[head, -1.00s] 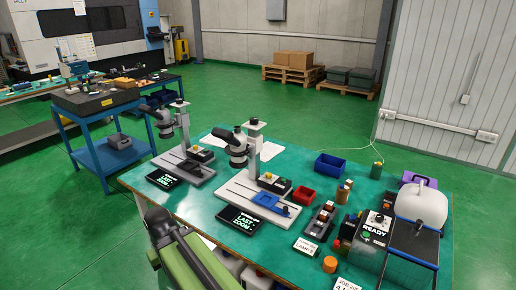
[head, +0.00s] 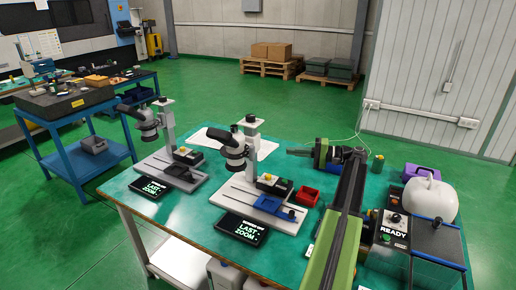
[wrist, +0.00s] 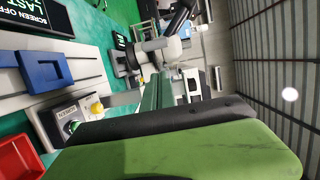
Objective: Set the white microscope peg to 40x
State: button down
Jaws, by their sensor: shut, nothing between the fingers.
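Two microscopes stand on the green table. The right one has a white base (head: 236,196), a grey head (head: 234,150), a blue tray-like piece (head: 287,211) and a black control box (head: 275,184). The left microscope (head: 148,123) has a greyer base (head: 147,164). No peg or 40x mark can be made out. My gripper (head: 292,152) is shut and empty, pointing left above the table behind the right microscope. In the wrist view, the blue piece (wrist: 45,72), the control box's yellow knob (wrist: 97,108) and the white base (wrist: 90,65) show sideways.
Dark screens reading LAST ZOOM (head: 241,228) lie before the microscopes. A red bin (head: 308,196) stands right of the control box. A READY box (head: 393,226) and a white rounded container (head: 430,198) are at the right. My arm covers part of the table's right side.

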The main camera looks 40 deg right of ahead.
jog(key=s+a+x, duration=0.1)
jog(key=x, duration=1)
jog(key=shift+a+r, duration=0.4)
jog(key=shift+r, duration=0.15)
jog(key=shift+w, duration=0.1)
